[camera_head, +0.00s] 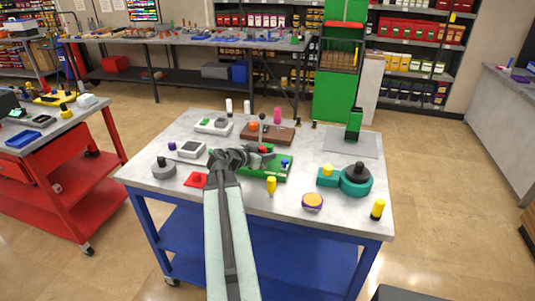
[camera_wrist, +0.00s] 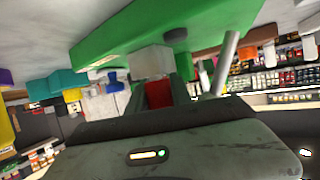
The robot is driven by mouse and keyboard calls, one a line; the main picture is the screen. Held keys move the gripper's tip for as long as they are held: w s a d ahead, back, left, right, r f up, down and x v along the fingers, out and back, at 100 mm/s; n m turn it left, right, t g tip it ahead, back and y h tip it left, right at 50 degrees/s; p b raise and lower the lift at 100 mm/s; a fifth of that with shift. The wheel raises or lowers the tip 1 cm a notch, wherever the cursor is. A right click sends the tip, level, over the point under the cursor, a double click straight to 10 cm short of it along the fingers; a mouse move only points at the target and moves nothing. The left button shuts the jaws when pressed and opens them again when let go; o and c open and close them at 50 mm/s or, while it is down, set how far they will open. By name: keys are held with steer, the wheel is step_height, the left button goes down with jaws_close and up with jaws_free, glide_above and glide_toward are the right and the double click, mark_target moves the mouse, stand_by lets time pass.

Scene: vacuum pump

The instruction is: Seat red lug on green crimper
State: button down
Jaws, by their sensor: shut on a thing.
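My gripper (camera_head: 262,157) is over the green crimper (camera_head: 281,173) on the near middle of the white-topped table. The crimper is a long, low green body, and it fills the top of the tilted wrist view (camera_wrist: 130,35). In the wrist view my gripper (camera_wrist: 160,85) is shut on the red lug (camera_wrist: 158,94), which shows between the dark fingers. The lug is close to a pale grey block (camera_wrist: 152,61) on the crimper; I cannot tell whether they touch. My arm and gripper hide part of the crimper in the head view.
A brown block (camera_head: 267,135) lies behind the crimper. A teal pump-like part (camera_head: 356,182) stands to the right, and a grey plate (camera_head: 350,143) with a green upright part (camera_head: 354,124) lies behind it. A yellow part (camera_head: 271,185) and a red piece (camera_head: 196,180) lie in front.

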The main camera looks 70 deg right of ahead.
steer(key=c, duration=1.1)
jaws_free()
steer(key=shift+r, duration=0.1)
steer(key=shift+r+p, duration=0.45)
steer(key=shift+p, duration=0.1)
step_height(320, 180, up, 8)
steer(key=p, duration=0.8)
